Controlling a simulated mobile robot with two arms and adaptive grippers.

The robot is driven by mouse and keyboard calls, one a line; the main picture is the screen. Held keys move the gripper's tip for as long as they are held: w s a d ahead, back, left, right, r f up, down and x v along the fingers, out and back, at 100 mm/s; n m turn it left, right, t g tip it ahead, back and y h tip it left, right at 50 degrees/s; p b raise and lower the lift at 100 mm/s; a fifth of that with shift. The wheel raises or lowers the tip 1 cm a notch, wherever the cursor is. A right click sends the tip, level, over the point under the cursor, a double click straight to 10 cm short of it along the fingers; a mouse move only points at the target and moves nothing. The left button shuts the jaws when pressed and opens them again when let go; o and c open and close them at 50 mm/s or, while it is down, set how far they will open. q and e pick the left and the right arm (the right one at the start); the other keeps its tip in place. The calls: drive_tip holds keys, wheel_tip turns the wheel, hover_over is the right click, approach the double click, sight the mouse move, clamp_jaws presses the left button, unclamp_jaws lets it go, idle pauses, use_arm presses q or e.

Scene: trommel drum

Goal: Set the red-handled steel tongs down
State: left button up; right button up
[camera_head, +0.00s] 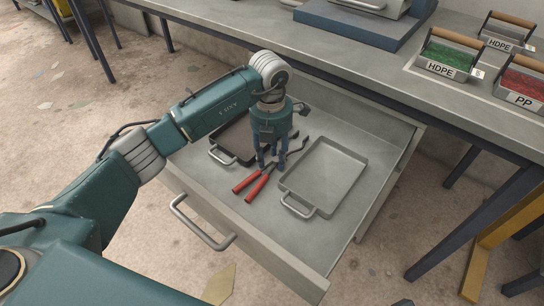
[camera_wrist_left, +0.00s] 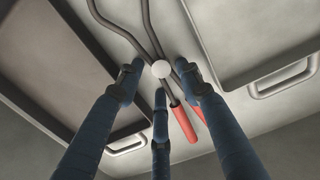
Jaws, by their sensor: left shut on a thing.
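The steel tongs with red handles (camera_head: 256,184) are in the open drawer (camera_head: 345,235), between a dark tray (camera_head: 232,137) on the left and a grey tray (camera_head: 326,175) on the right. My left gripper (camera_head: 272,162) points straight down over them and is shut on them near the pivot. In the left wrist view its blue fingers (camera_wrist_left: 160,80) close around the round pivot; the red handles (camera_wrist_left: 190,122) run toward the lower right and the dark steel arms toward the top. I cannot tell whether the tongs touch the drawer floor. My right gripper is not in view.
The workbench top (camera_head: 330,55) overhangs the drawer's back. Bins of green (camera_head: 446,58) and red (camera_head: 522,86) pieces stand on it at the right. The drawer handle (camera_head: 200,222) faces front. Bare drawer floor lies in front of and right of the grey tray.

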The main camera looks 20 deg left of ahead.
sight(272, 159)
use_arm(q)
drive_tip(key=o, duration=1.4)
wheel_tip(272, 159, up, 5)
drive_tip(key=shift+f+p, duration=0.15)
drive_tip(key=shift+p, duration=0.35)
wheel_tip(272, 159, up, 7)
drive_tip(key=shift+s+r+p, duration=0.1)
drive_tip(key=shift+r+p, duration=0.1)
drive_tip(key=shift+p, duration=0.35)
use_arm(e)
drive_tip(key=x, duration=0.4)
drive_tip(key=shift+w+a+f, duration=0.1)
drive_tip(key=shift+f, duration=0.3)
